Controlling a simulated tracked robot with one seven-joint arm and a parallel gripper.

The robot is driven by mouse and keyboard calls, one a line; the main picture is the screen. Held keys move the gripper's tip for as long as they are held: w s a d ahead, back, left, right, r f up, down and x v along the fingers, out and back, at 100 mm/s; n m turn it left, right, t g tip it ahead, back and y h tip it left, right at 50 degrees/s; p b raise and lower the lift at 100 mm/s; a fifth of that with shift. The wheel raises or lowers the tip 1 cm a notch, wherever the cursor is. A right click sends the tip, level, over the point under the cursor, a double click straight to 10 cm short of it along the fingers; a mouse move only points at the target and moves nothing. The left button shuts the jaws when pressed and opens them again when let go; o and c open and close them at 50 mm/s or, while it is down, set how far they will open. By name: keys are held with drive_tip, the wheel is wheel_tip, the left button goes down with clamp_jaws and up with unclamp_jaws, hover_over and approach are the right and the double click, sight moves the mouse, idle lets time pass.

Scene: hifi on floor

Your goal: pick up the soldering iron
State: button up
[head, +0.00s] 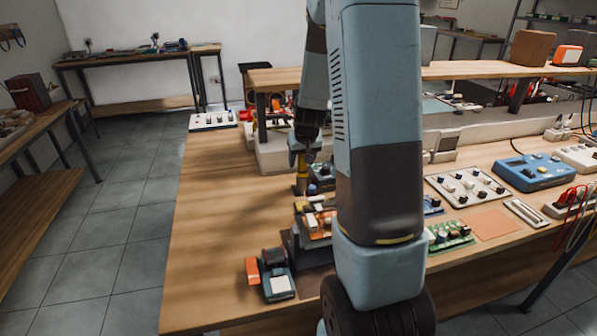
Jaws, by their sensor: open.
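My arm comes down over the workbench (215,215), and my gripper (303,155) is at its far end, pointing down, small in the picture. It is open, but its fingertips are hard to make out. Just below it, a slim upright yellow thing (302,183) stands on the bench. It may be the soldering iron, but I cannot tell for sure. I cannot tell whether the gripper touches it or is around it. My own large arm link hides the bench to the right of it.
Orange and dark parts (318,222) crowd the bench nearer to me. A dark teal device (277,275) lies near the front. A blue box (533,172), a knob panel (466,187) and a green circuit board (450,235) lie right. The bench's left side is bare.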

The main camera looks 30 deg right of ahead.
drive_tip(key=c, duration=0.9)
drive_tip(key=shift+c, duration=0.2)
